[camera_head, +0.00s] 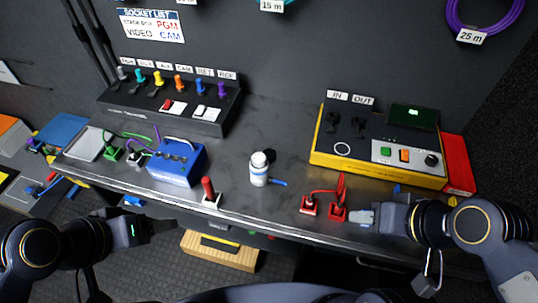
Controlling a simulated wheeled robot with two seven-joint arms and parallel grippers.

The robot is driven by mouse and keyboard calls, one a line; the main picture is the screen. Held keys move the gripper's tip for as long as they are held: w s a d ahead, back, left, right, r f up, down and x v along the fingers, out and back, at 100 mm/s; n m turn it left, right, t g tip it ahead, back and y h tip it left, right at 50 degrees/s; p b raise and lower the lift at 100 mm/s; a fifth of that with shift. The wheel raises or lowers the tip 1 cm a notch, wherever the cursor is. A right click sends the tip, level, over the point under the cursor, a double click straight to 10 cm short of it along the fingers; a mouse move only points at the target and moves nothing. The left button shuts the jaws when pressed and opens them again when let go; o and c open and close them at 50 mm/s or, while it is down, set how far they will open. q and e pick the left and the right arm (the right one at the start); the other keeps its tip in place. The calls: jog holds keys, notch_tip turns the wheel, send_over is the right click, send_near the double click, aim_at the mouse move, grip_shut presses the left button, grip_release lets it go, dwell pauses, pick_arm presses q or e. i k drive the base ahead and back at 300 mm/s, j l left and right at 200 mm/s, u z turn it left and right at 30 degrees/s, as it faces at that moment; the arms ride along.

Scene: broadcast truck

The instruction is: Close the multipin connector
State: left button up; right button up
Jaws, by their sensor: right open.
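Two small red connector blocks lie near the front edge of the counter, the left one (311,206) and the right one (337,214), with a thin red cable and a red upright part between them. I cannot tell from here which part is the multipin connector or whether a latch is open. My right gripper (362,218) is just right of the right red block, open, its grey fingers pointing left; I see nothing held. Contact with the block is unclear. My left gripper (158,227) is low at the left, in front of the counter edge, its fingers hard to make out.
A yellow-edged tester box (376,150) stands behind the red blocks. A white bottle (259,169), a red-handled piece (209,192) and a blue box (177,163) stand further left. A dark switch panel (170,107) is at the back.

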aim_at(259, 165)
jog(key=i+j, duration=0.1)
jog(key=j, duration=0.3)
jog(key=i+j, duration=0.1)
jog(key=j, duration=0.3)
jog(key=i+j, duration=0.15)
jog(key=j, duration=0.2)
jog(key=i+j, duration=0.1)
jog(key=j, duration=0.3)
